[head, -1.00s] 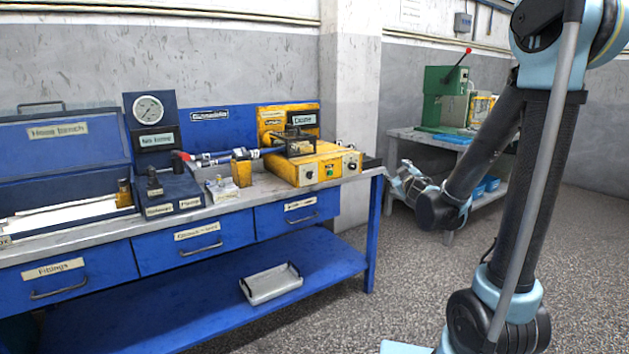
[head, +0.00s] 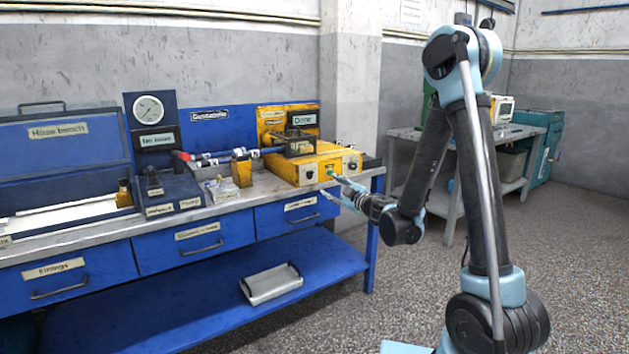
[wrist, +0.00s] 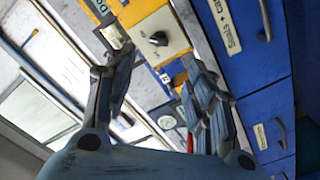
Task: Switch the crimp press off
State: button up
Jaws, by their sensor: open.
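The yellow crimp press (head: 312,160) sits at the right end of the blue workbench, with a display that appears to read "Done" (head: 303,119). Its front has dark knobs at the left (head: 309,173) and right (head: 352,165), with a small green control between them. My gripper (head: 337,188) is just in front of the press's front face, and in the head view it partly covers the area below the green control. In the wrist view my gripper (wrist: 158,62) is open and empty, its fingers apart. A black knob on a pale plate (wrist: 158,38) shows beyond and between the fingertips.
A blue hose with fittings (head: 215,158) runs into the press from the left. A gauge stand (head: 150,110) and small boxes stand left of it. Blue drawers (head: 297,210) lie below the bench top. A grey tray (head: 271,284) is on the lower shelf. Floor to the right is open.

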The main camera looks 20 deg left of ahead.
aim_at(312, 176)
jog(key=x, duration=1.4)
jog(key=shift+w, duration=0.1)
jog(key=c, duration=1.1)
